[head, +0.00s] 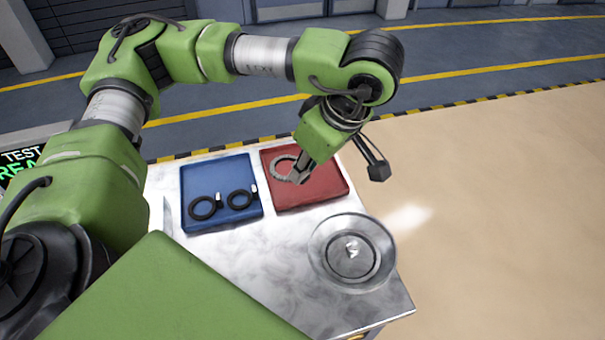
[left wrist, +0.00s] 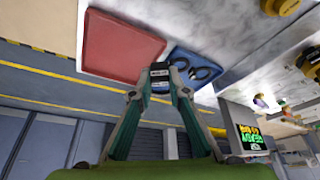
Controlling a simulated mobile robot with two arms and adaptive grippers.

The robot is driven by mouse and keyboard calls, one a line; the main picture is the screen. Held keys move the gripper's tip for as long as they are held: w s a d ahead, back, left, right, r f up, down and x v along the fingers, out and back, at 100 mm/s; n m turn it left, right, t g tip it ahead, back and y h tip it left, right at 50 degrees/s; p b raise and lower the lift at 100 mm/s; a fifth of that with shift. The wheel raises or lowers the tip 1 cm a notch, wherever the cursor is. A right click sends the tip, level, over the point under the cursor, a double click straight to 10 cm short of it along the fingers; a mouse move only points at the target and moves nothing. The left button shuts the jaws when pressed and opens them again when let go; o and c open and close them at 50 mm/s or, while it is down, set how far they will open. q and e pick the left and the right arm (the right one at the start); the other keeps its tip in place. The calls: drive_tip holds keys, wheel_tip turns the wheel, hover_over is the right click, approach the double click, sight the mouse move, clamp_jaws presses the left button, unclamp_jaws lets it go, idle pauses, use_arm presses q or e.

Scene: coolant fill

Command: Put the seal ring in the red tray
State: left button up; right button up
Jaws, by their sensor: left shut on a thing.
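A grey ring (head: 281,167), which I take for the seal ring, shows against the red tray (head: 322,190) in the head view. My left gripper (head: 298,178) is shut on it at its near right side. In the left wrist view the fingertips (left wrist: 160,76) close on a small dark piece with a pale mark; the ring's round shape is not clear there. The red tray (left wrist: 118,48) looks bare in that view, beside the fingertips. I cannot tell how high the ring is above the tray floor. My right gripper is not in view.
A blue tray (head: 187,220) left of the red one holds two black rings (head: 205,208) with tabs. A clear round dish (head: 330,275) stands near the right edge of the metal table (head: 265,290). A lit screen (head: 20,160) is at the far left.

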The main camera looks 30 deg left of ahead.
use_arm(q)
drive_tip(key=shift+s+a+f+n+g, duration=0.3)
drive_tip(key=shift+f+n, duration=0.15)
drive_tip(key=shift+n, duration=0.25)
drive_tip(key=shift+a+f+n, duration=0.15)
drive_tip(key=shift+f+n, duration=0.05)
drive_tip(key=shift+n, duration=0.2)
drive_tip(key=w+a+f+p, duration=0.1)
drive_tip(key=w+a+f, duration=0.2)
drive_tip(key=w, duration=0.5)
drive_tip(key=p, duration=0.2)
hover_over(313, 177)
drive_tip(key=f, duration=0.6)
drive_tip(key=shift+s+d+f, duration=0.2)
drive_tip(key=shift+s, duration=0.15)
drive_tip(key=shift+w+a+f, duration=0.2)
drive_tip(key=shift+w+f, duration=0.15)
drive_tip(key=shift+f, duration=0.1)
wheel_tip(313, 177, down, 2)
drive_tip(key=shift+f+p, duration=0.15)
drive_tip(key=shift+p, duration=0.7)
drive_tip(key=shift+f, duration=0.3)
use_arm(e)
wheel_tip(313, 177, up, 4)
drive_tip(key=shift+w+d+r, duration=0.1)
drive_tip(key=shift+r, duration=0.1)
